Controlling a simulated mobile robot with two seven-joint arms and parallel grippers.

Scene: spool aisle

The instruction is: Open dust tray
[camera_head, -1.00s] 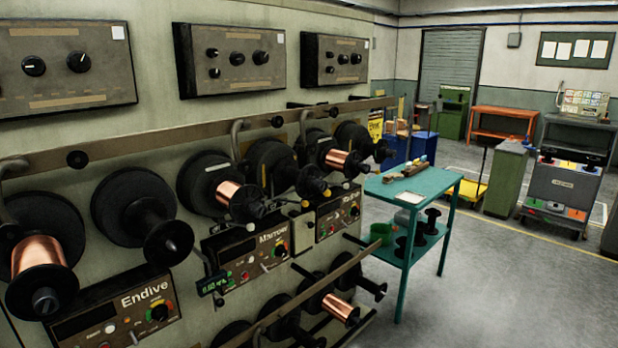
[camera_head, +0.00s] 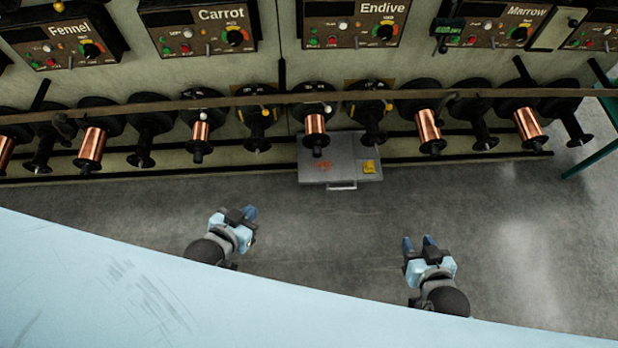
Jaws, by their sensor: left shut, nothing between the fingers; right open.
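The dust tray (camera_head: 341,166) is a flat grey metal box low at the foot of the machine wall, under the middle spools. Its top carries a red mark and a yellow label, and a small handle (camera_head: 342,186) shows on its front edge. I cannot tell from above how far it stands out of the machine. My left gripper (camera_head: 250,214) is shut and empty, to the left of the tray and nearer to me. My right gripper (camera_head: 418,242) is open and empty, to the right of the tray and nearer to me. Both are apart from it.
A row of black and copper spools (camera_head: 431,131) runs along a long rail (camera_head: 250,98) above the tray. Control panels (camera_head: 361,23) line the wall above. A green table (camera_head: 592,157) edge is at far right. The grey floor (camera_head: 330,225) before the tray is clear.

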